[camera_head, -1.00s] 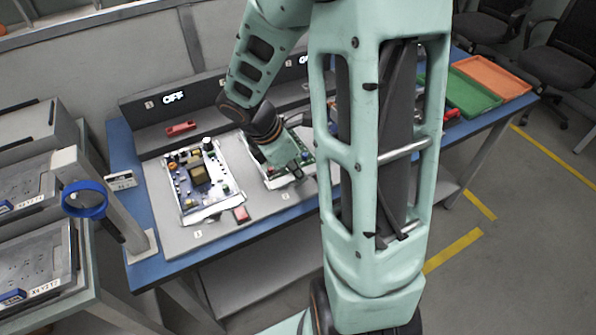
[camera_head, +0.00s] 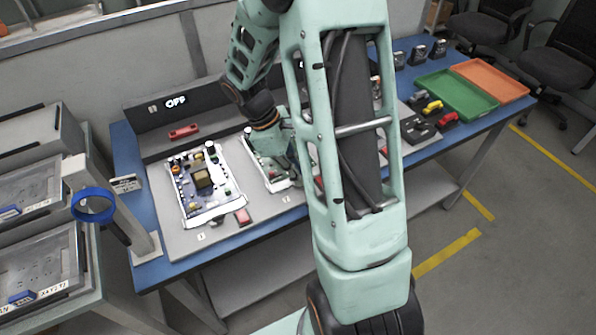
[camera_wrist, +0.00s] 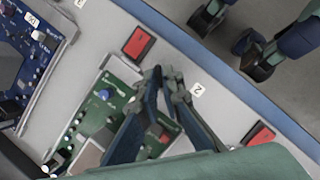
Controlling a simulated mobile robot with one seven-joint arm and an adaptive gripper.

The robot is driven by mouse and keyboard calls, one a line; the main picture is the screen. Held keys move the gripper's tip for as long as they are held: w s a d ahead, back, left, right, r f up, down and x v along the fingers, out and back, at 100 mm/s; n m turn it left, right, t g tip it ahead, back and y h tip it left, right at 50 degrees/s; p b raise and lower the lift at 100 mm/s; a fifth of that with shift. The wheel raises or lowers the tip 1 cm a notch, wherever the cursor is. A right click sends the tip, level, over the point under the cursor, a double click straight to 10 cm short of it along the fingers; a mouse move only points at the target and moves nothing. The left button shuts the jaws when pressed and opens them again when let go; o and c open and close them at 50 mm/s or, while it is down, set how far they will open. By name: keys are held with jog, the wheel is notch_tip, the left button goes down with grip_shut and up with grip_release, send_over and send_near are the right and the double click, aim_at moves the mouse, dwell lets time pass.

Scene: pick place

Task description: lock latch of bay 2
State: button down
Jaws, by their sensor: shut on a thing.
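Bay 2 holds a green circuit board (camera_wrist: 112,98), partly hidden by my gripper; the board also shows in the head view (camera_head: 262,170). The number 2 label (camera_wrist: 197,89) is in front of it. A red latch (camera_wrist: 258,135), to the right of that label, lies apart from my fingers. Another red latch (camera_wrist: 138,43) lies to the left, beside bay 1; it shows in the head view (camera_head: 242,216). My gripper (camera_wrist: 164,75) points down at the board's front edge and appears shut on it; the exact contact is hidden.
Bay 1 holds a blue board (camera_head: 203,181). A lit OFF display (camera_head: 176,102) is behind it. My arm blocks the middle of the table. Green (camera_head: 457,93) and orange (camera_head: 490,81) trays stand at the right. A blue ring (camera_head: 93,205) is at the left.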

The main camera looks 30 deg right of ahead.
jog(key=m+p, duration=0.1)
jog(key=m, duration=0.1)
jog(key=m+g+y, duration=0.1)
jog(key=m, duration=0.2)
jog(key=shift+w+d+m+y+p, duration=0.2)
jog(key=shift+m+y+p, duration=0.1)
jog(key=shift+p, duration=0.1)
jog(key=shift+d+m+g+y+p, duration=0.2)
jog(key=shift+m+y, duration=0.25)
jog(key=shift+m, duration=0.65)
jog(key=shift+a+m+g+y+p, duration=0.1)
jog(key=shift+m+y+p, duration=0.25)
jog(key=shift+m, duration=0.75)
jog(key=shift+d, duration=0.1)
jog(key=c, duration=2.1)
grip_release()
jog(key=v, duration=1.2)
jog(key=shift+d, duration=0.15)
